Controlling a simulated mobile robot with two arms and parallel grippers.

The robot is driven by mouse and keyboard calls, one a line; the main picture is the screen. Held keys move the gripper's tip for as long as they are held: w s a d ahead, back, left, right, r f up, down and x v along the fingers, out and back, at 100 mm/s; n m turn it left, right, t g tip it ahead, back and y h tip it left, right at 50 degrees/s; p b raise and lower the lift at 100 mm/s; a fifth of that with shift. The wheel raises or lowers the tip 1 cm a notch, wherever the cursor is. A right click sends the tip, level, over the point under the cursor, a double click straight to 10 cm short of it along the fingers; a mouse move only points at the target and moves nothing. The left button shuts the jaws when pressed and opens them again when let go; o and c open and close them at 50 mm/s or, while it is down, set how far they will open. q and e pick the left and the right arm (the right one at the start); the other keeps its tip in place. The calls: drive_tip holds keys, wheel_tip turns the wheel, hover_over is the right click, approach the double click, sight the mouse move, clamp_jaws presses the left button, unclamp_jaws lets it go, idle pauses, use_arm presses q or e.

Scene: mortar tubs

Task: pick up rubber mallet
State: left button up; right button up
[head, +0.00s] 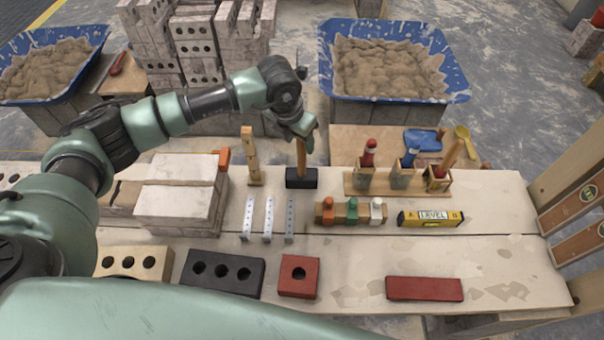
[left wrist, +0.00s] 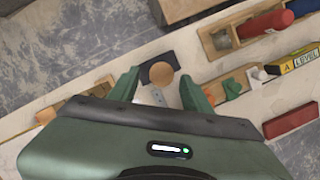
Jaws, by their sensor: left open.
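The rubber mallet (head: 301,178) stands upright on the plank bench, with its black head down and its wooden handle (head: 301,152) pointing up. My left gripper (head: 303,135) is above it, at the top of the handle. In the left wrist view the mallet's black head (left wrist: 147,74) and the round end of its handle (left wrist: 160,76) show between the two green fingers of my left gripper (left wrist: 160,88). The fingers are open, apart from each other with the handle end between them. I cannot tell whether either finger touches it. My right gripper is not in view.
Metal strips (head: 268,219), coloured pegs (head: 350,214) and a yellow level (head: 430,218) lie nearer. Mortar tubs (head: 463,92) stand behind the bench.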

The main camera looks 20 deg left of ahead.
sight(302, 146)
use_arm(q)
drive_tip(key=p+x, duration=0.1)
drive_tip(key=x, duration=0.2)
drive_tip(key=shift+w+f, duration=0.15)
drive_tip(key=shift+f, duration=0.2)
drive_tip(key=shift+w+f, duration=0.2)
drive_tip(key=shift+f, duration=0.2)
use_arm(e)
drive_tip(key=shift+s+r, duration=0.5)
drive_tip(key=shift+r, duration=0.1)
use_arm(q)
drive_tip(key=shift+s+r, duration=0.1)
drive_tip(key=shift+c, duration=0.3)
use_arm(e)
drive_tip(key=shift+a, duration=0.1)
use_arm(q)
clamp_jaws()
drive_tip(key=shift+r, duration=0.2)
